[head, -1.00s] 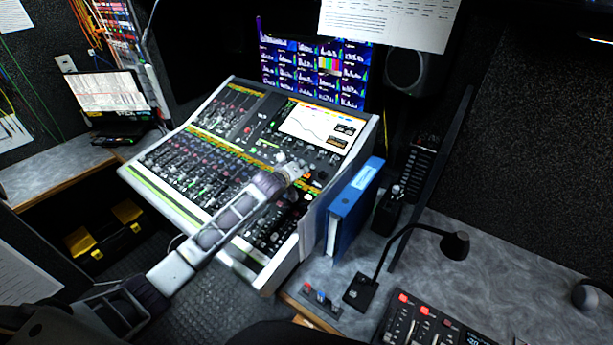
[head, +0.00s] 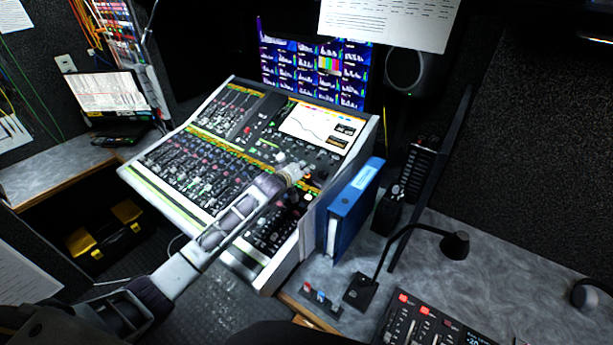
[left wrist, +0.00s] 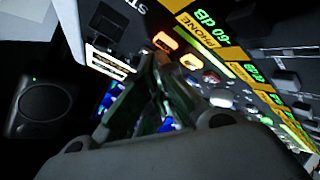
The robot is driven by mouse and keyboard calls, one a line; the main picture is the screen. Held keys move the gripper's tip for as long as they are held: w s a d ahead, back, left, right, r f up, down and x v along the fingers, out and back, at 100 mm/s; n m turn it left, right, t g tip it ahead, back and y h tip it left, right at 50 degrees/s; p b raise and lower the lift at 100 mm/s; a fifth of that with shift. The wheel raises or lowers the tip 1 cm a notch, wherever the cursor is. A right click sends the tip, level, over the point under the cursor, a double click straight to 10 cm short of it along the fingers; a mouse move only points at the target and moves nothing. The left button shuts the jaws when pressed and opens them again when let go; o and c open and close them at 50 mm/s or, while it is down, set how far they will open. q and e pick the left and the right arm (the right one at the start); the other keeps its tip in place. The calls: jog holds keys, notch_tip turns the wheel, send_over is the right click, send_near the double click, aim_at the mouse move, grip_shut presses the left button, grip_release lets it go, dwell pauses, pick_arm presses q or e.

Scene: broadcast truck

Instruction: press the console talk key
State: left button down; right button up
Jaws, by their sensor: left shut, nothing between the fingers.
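The mixing console (head: 127,178) slopes up in the middle of the head view, with rows of faders, knobs and a lit screen. My left gripper (head: 303,170) is shut and empty over its right part, below the screen. In the left wrist view the closed fingers (left wrist: 150,82) are close to the panel beside lit orange keys (left wrist: 165,40). I cannot tell which key is the talk key, or whether the fingertips touch anything. The gripper hides part of the panel. My right gripper is not in view.
A blue binder (head: 350,208) stands against the console's right side. A gooseneck lamp-like stalk (head: 398,236) and a small button box (head: 320,298) are on the right desk, with a key panel (head: 425,325) in front. A speaker (head: 405,70) is behind.

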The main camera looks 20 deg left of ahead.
pick_arm(q)
jog(key=shift+f, duration=0.15)
jog(key=shift+w, duration=0.1)
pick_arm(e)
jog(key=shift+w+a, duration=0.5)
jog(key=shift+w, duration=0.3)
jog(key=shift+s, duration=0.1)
